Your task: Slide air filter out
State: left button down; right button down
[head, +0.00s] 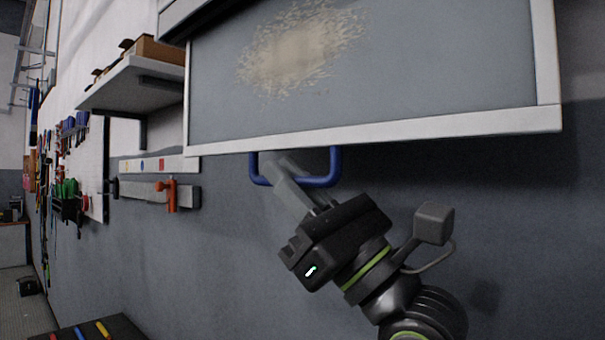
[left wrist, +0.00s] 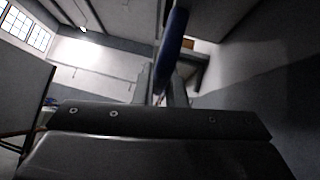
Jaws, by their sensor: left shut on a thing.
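The air filter (head: 430,70) is a grey panel in a white frame with a tan dusty patch. It fills the upper part of the head view. A blue U-shaped handle (head: 333,168) hangs from its lower frame edge. My left gripper (head: 275,165) is below the frame, shut on the blue handle near its left side. In the left wrist view the handle (left wrist: 173,40) runs down between the fingers (left wrist: 165,92). The fingertips are partly hidden behind the handle and frame edge. My right gripper is not in view.
A wall shelf (head: 135,85) with boxes is left of the filter. Below it, a rail with an orange clamp (head: 171,195) is on the grey wall. Tools hang further left. A dark tray (head: 90,328) with coloured tools is at the bottom left.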

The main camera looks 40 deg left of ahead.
aim_at(300, 96)
pick_arm(q)
jog(key=shift+f, duration=0.1)
jog(key=c, duration=1.5)
grip_release()
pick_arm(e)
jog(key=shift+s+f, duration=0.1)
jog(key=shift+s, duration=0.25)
pick_arm(q)
notch_tip(300, 96, up, 10)
jog(key=shift+d+r+p, duration=0.1)
jog(key=shift+p, duration=0.35)
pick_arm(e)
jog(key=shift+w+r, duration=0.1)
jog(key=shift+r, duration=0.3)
